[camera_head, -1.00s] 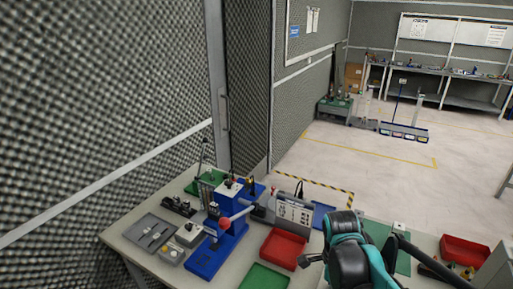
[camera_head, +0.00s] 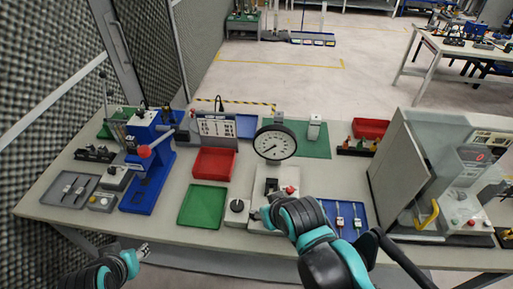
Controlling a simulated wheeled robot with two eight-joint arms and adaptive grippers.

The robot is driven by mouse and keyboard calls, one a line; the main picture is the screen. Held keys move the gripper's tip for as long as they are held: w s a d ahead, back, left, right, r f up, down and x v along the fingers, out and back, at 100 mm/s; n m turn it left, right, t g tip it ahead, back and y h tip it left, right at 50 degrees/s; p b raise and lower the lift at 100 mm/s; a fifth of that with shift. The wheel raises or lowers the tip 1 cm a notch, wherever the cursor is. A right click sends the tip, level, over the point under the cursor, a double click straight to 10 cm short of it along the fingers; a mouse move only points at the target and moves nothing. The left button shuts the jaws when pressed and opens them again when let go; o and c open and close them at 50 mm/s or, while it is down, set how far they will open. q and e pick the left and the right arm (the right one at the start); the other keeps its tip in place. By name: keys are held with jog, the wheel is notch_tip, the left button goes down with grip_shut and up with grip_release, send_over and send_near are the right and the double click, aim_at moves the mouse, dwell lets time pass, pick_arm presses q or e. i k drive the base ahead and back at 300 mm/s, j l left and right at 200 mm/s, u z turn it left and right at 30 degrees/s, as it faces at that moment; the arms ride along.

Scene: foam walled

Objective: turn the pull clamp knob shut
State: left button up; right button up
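A white tester with a round dial gauge (camera_head: 275,142) stands at the middle of the bench. Its pale base (camera_head: 262,182) carries a dark block and a red button. A round black knob (camera_head: 237,205) sits on a small pale box at the left of this base; I take it for the clamp knob, but cannot tell how far it is turned. My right gripper (camera_head: 257,215) is low beside the knob, just to its right; contact and finger opening are too small to tell. My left gripper (camera_head: 143,250) is off the bench's front edge, apart from everything; its opening is unclear.
A green tray (camera_head: 203,206) and a red tray (camera_head: 214,164) lie left of the tester. A blue press (camera_head: 143,165) stands farther left. A blue tray with tools (camera_head: 345,216) lies right of my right arm. A large grey machine (camera_head: 440,175) fills the bench's right end.

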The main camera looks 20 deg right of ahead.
aim_at(290, 190)
jog(key=l+z, duration=0.15)
jog(key=z, duration=0.8)
jog(key=i+j, duration=0.05)
